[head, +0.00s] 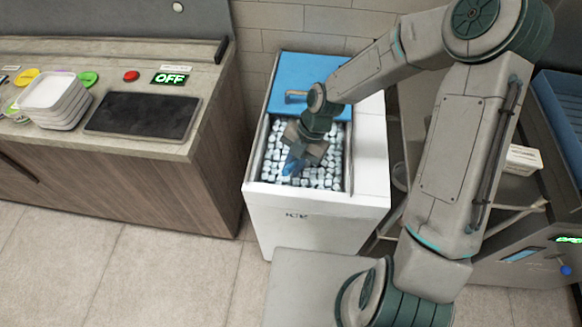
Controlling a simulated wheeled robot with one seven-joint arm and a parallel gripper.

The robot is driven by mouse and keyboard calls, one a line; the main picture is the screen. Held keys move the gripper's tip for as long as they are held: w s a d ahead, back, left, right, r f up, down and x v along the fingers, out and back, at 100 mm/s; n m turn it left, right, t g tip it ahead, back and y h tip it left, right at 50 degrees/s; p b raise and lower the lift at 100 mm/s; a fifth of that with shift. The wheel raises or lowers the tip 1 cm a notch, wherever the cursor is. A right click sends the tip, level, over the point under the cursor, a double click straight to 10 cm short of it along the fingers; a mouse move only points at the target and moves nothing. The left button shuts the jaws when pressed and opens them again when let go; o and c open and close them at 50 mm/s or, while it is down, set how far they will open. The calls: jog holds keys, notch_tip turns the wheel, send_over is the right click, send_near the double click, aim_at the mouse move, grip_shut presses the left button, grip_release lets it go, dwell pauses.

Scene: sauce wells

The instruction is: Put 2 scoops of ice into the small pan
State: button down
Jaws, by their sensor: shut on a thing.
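The ice (325,175), many pale cubes, fills the open front part of a white ice bin (315,215) in the middle of the head view. My gripper (299,151) points down into this opening. It is shut on a blue scoop (291,166), whose visible part is low, at or among the cubes. The gripper hides part of the scoop, and I cannot tell whether it holds ice. I cannot make out a small pan for certain in this view.
A blue lid (303,70) with a handle covers the back of the bin. At left, a counter (150,148) bears a dark flat plate (143,114), stacked white trays (56,98) and a red button (131,76). A blue container (560,105) stands at right. Floor shows at front left.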

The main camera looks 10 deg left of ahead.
aim_at(286, 170)
jog(key=shift+w+d+f+t+b, duration=0.2)
jog(key=shift+w+f+t+b, duration=0.2)
jog(key=shift+w+f+b, duration=0.3)
jog(key=shift+r, duration=0.3)
jog(key=s+r, duration=0.1)
jog(key=r, duration=0.1)
jog(key=s+r+t+p, duration=0.1)
jog(key=r, duration=0.1)
jog(key=s+a+r+t+h+p, duration=0.1)
jog(key=r, duration=0.1)
jog(key=shift+r, duration=0.1)
jog(key=shift+s+a+r+t+h, duration=0.15)
jog(key=shift+s+a+r+t, duration=0.15)
jog(key=shift+s+r, duration=0.3)
jog(key=shift+s+a+r+t+h, duration=0.25)
jog(key=shift+s+r, duration=0.2)
jog(key=shift+s, duration=0.25)
